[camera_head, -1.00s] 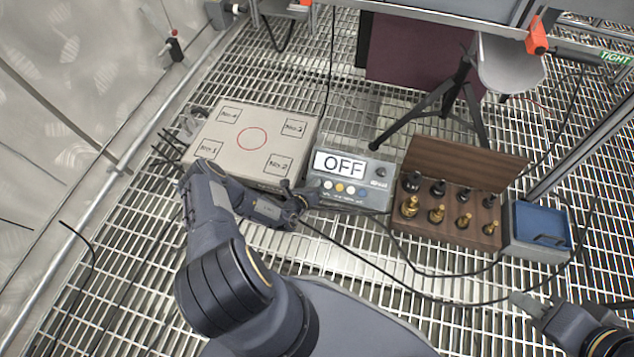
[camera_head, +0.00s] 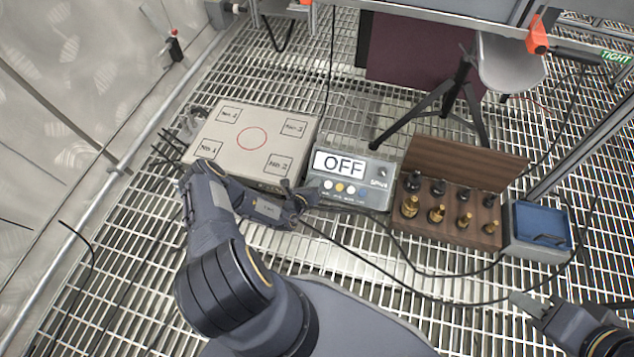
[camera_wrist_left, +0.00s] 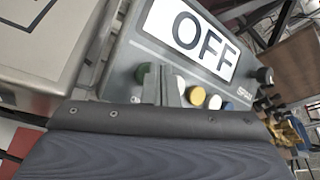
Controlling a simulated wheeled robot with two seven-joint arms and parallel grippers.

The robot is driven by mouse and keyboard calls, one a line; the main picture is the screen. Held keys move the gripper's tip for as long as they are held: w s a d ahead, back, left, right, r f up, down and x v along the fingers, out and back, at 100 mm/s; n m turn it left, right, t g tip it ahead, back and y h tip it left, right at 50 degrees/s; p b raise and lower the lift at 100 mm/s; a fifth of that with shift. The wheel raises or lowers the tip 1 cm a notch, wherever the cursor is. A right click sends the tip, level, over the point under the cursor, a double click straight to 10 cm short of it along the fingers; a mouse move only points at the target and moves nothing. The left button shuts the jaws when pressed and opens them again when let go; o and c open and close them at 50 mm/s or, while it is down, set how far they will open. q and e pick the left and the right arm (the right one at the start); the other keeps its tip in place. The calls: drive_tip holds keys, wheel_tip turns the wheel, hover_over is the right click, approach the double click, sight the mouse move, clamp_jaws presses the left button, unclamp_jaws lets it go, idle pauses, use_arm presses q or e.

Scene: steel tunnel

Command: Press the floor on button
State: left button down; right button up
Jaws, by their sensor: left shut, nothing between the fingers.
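The grey control box (camera_head: 378,182) stands on the floor grating, and its white display (camera_head: 340,164) reads OFF. In the left wrist view its button row shows a green button (camera_wrist_left: 141,73), a white button (camera_wrist_left: 179,84), a yellow button (camera_wrist_left: 196,96), another white one (camera_wrist_left: 214,102) and a blue one (camera_wrist_left: 228,107). My left gripper (camera_head: 308,191) is shut and empty at the box's left front. In the left wrist view its fingertips appear between the green button and the first white one; contact cannot be told. My right gripper (camera_head: 522,302) is at the lower right, its jaws unclear.
A beige box (camera_head: 215,152) with numbered squares and a red circle stands left of the control box. A wooden case (camera_head: 465,160) with black and gold pieces and a blue-lidded box (camera_head: 540,222) stand right. Black cables cross the grating in front.

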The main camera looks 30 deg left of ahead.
use_arm(q)
drive_tip(key=shift+w+f, duration=0.2)
drive_tip(key=shift+f, duration=0.15)
drive_tip(key=shift+r, duration=0.1)
drive_tip(key=shift+s+r+p, duration=0.25)
drive_tip(key=shift+r+p, duration=0.05)
drive_tip(key=shift+p, duration=0.05)
drive_tip(key=shift+r, duration=0.1)
drive_tip(key=s+r+p, duration=0.1)
drive_tip(key=p, duration=0.1)
drive_tip(key=s+r+p, duration=0.1)
drive_tip(key=r+p, duration=0.1)
drive_tip(key=s+d+r+p, duration=0.1)
drive_tip(key=p, duration=0.1)
drive_tip(key=shift+s+r, duration=0.2)
drive_tip(key=shift+r, duration=0.15)
